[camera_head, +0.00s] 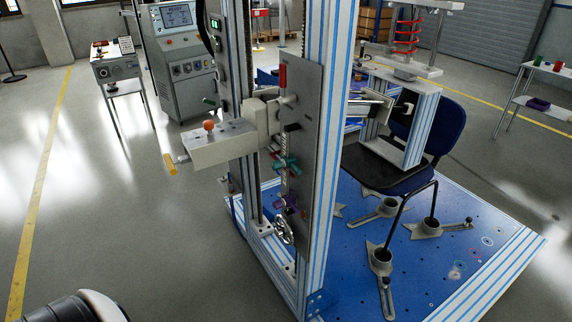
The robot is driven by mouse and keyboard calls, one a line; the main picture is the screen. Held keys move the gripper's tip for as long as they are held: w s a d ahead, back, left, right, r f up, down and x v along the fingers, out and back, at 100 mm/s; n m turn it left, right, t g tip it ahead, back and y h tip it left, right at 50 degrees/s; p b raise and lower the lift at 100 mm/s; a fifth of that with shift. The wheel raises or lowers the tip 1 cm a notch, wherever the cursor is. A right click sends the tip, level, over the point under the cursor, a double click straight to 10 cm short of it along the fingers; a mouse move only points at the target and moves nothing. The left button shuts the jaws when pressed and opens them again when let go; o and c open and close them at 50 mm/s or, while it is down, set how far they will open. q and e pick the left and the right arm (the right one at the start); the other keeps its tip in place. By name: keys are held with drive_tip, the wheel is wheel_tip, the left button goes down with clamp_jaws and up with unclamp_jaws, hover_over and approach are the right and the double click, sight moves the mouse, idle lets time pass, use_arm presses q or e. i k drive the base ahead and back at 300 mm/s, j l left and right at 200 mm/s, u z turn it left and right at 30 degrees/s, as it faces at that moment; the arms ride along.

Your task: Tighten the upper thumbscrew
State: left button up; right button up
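A teal star-shaped thumbscrew (288,163) sits on the grey upright plate (300,130) of the test rig. It is the upper of two similar knobs there. A purple thumbscrew (285,202) sits below it. I cannot tell from this view how tight either one is. Neither of my grippers is in view. Only a rounded white and black part of my own arm shows at the bottom left, well away from the plate.
A grey box arm (218,147) with an orange knob (209,126) and a yellow handle (170,164) juts left from the plate. A red handle (283,78) is above, a handwheel (283,231) below. A blue chair (436,130) stands behind the post.

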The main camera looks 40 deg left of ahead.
sight(278, 164)
drive_tip(key=u, duration=1.25)
drive_tip(key=j+z, duration=0.1)
drive_tip(key=z, duration=0.3)
drive_tip(key=i+j+z, duration=0.1)
drive_tip(key=z, duration=0.25)
drive_tip(key=i+j+z, duration=0.2)
drive_tip(key=j+z, duration=0.15)
drive_tip(key=j, duration=0.65)
drive_tip(key=j+z, duration=0.4)
drive_tip(key=j, duration=0.6)
